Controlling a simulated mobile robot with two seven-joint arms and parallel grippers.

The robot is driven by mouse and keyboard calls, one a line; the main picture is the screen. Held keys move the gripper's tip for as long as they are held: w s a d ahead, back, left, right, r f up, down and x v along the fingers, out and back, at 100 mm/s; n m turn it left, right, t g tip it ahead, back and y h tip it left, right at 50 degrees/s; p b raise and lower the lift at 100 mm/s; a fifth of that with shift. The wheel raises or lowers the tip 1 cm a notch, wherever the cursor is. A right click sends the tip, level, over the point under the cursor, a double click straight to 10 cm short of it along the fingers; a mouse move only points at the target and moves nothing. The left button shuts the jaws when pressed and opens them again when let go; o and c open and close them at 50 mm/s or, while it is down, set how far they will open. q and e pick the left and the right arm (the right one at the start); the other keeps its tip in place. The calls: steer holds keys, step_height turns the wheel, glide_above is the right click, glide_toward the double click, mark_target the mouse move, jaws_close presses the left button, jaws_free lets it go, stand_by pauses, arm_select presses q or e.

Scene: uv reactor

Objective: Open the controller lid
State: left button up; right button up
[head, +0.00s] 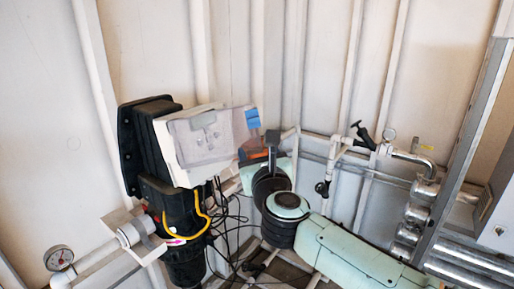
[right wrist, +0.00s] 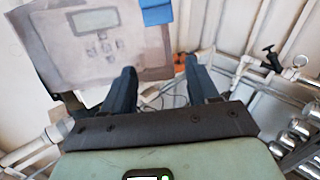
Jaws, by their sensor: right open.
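The controller (head: 163,140) is a pale box on a black housing, left of centre in the head view. Its lid (head: 225,145) is a see-through panel in front of a face with grey buttons, with a blue patch at its upper right corner. The lid (right wrist: 158,62) also shows in the right wrist view, ahead of the fingers and to the left. I cannot tell how far it stands from the box. My right gripper (right wrist: 161,85) is open, with nothing between its fingers. In the head view my right gripper (head: 262,148) is beside the lid's right edge.
Black and yellow cables (head: 201,212) hang below the controller. A pressure gauge (head: 59,258) on a white pipe is at lower left. Pipes with a black-handled valve (head: 363,135) and metal cylinders (head: 425,190) stand to the right. A ribbed pale wall (head: 300,60) is behind.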

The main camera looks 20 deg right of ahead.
steer(key=shift+w, duration=0.5)
jaws_close()
steer(key=shift+d, duration=0.1)
